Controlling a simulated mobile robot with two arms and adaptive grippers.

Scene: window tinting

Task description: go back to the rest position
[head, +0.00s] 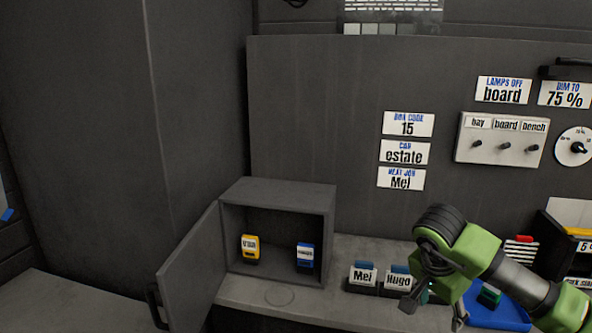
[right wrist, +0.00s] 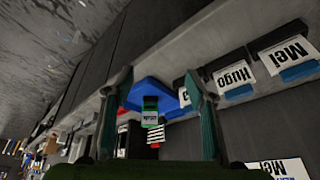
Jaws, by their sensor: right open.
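My right gripper (head: 434,308) is at the lower right of the head view, in front of the bench and just right of the Hugo card. Its green arm comes in from the right. In the right wrist view its two fingers (right wrist: 158,85) stand wide apart with nothing held between them. Beyond them, apart from the fingers, a green-labelled item (right wrist: 150,112) shows at a blue tray (right wrist: 150,90). My left gripper is in neither view.
An open cabinet (head: 276,188) holds a yellow item (head: 250,249) and a blue item (head: 305,255); its door (head: 192,268) swings out left. Mei (head: 363,276) and Hugo (head: 398,281) cards stand on the bench. A switch panel (head: 500,140) is on the wall.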

